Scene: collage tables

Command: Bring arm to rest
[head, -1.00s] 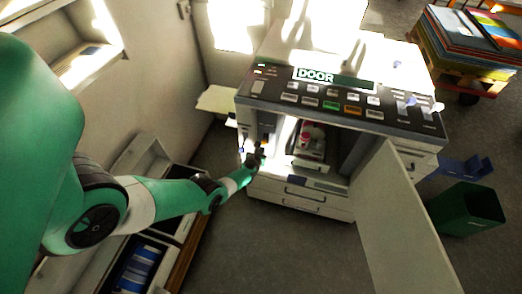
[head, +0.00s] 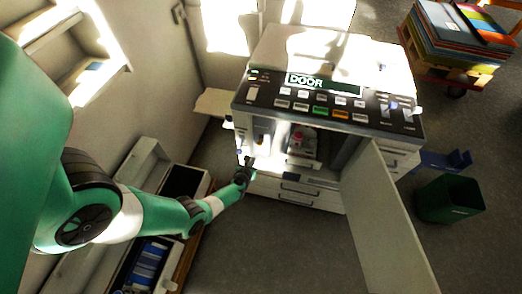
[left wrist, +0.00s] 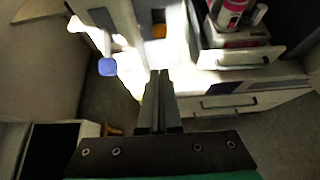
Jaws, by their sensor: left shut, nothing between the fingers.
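My left arm reaches in from the left in the head view. Its gripper (head: 248,165) is in front of the printer's (head: 232,107) open front, near the left edge of the opening. In the left wrist view the two fingers (left wrist: 160,88) are together with nothing between them. The printer door (head: 385,215) stands open to the right. Inside the printer a red and white cartridge-like item (head: 300,138) sits on a pulled-out holder, and it shows pink in the left wrist view (left wrist: 232,10). My right gripper is not in view.
Drawers (head: 300,189) lie below the opening. A blue knob-like part (left wrist: 108,67) is left of the fingers. A green bin (head: 450,200) stands at right, a pallet of stacked sheets (head: 455,45) behind it. An open storage unit (head: 150,265) is at lower left. Bare floor lies before the printer.

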